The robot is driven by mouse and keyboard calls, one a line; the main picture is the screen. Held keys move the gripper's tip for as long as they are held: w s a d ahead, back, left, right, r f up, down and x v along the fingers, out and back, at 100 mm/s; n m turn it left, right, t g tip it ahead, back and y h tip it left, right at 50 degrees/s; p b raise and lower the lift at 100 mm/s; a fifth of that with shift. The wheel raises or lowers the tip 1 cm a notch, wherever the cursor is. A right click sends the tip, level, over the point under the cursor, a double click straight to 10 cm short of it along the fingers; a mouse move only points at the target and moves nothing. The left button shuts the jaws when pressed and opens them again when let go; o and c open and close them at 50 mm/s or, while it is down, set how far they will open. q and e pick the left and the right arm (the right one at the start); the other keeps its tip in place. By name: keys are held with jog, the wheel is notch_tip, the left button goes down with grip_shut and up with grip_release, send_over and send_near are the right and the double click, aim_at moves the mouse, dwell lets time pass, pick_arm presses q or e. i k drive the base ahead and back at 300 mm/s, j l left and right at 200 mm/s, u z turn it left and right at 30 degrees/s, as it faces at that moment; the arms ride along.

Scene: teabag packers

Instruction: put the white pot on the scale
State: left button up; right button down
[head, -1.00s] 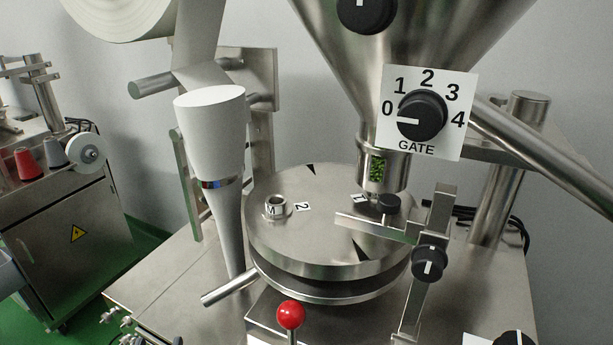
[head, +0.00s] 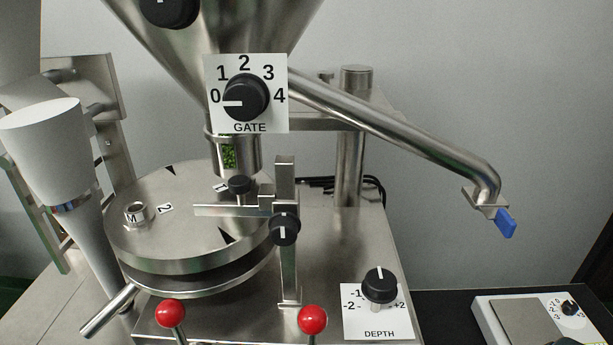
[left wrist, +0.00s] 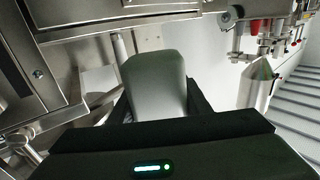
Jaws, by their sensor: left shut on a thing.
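The scale (head: 515,328) is at the lower right of the head view, a white box with a steel plate and a small black knob; its lower part is cut off by the frame edge. In the left wrist view my left gripper (left wrist: 160,92) is shut on a pale, smooth, rounded thing (left wrist: 154,70), which looks like the white pot in shade. It sits between the two dark fingers. My left gripper and the pot do not show in the head view.
The packing machine stands left of the scale, with a round turntable (head: 160,235), a GATE dial (head: 245,98), a DEPTH dial (head: 380,288) and red-knobbed levers (head: 313,320). A steel pipe with a blue handle (head: 506,222) reaches out above and behind the scale. The dark surface (head: 440,310) beside the scale is clear.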

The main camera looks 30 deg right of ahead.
aim_at(527, 321)
jog(key=k, duration=1.15)
jog(key=z, duration=1.35)
jog(key=i+l, duration=0.15)
jog(key=l, duration=0.2)
jog(key=i+l, duration=0.15)
jog(key=l, duration=0.2)
jog(key=i+l, duration=0.1)
jog(key=l, duration=0.25)
jog(key=i+l, duration=0.15)
jog(key=l, duration=0.25)
jog(key=i+l, duration=0.15)
jog(key=l, duration=0.2)
jog(key=i+l, duration=0.15)
jog(key=l, duration=0.2)
jog(key=i+l, duration=0.1)
jog(key=l, duration=0.25)
